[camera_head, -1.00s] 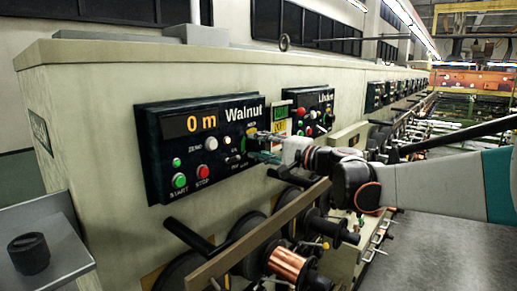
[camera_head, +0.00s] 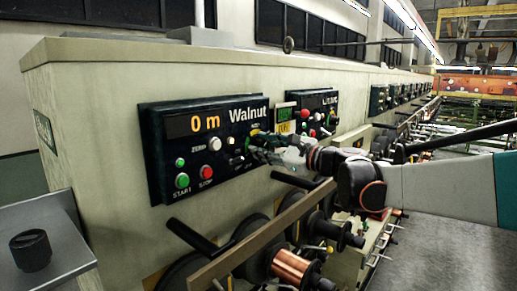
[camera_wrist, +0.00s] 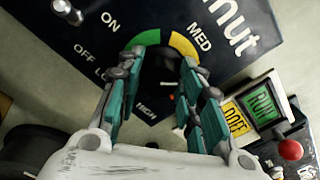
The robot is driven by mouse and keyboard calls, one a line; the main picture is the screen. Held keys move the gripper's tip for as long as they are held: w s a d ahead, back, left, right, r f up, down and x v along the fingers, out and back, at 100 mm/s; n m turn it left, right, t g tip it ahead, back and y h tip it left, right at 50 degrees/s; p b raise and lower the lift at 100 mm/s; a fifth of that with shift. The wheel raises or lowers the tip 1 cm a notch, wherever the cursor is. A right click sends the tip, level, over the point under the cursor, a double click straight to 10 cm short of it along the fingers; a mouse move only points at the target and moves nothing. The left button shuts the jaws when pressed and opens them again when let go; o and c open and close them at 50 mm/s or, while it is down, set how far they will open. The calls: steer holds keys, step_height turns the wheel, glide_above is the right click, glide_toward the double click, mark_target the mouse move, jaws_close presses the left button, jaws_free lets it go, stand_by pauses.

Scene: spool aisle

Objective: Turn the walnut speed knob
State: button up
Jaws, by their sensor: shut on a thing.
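The Walnut panel (camera_head: 205,166) is dark, with an orange "0 m" display, on the machine's pale side. The walnut speed knob (camera_wrist: 159,76) looks dark in the wrist view, inside a dial with a green and yellow arc (camera_wrist: 168,41) and the marks LOW, MED and HIGH. My gripper (camera_head: 256,148) is at the right end of this panel. In the wrist view my gripper (camera_wrist: 162,68) has its teal fingers on both sides of the knob, shut on it. The knob's pointer is hard to make out. In the head view my gripper hides the knob.
A metal ON/OFF toggle (camera_wrist: 68,11) sits near the dial. Green START (camera_head: 182,181) and red STOP (camera_head: 206,172) buttons are at lower left. Spools (camera_head: 296,268) and a rail (camera_head: 262,237) lie below.

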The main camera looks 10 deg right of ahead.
steer(key=m, duration=0.7)
stand_by(0.6)
steer(key=o, duration=1.1)
steer(key=shift+c, duration=0.2)
steer(key=shift+d, duration=0.1)
steer(key=v, duration=0.7)
steer(key=shift+s, duration=0.3)
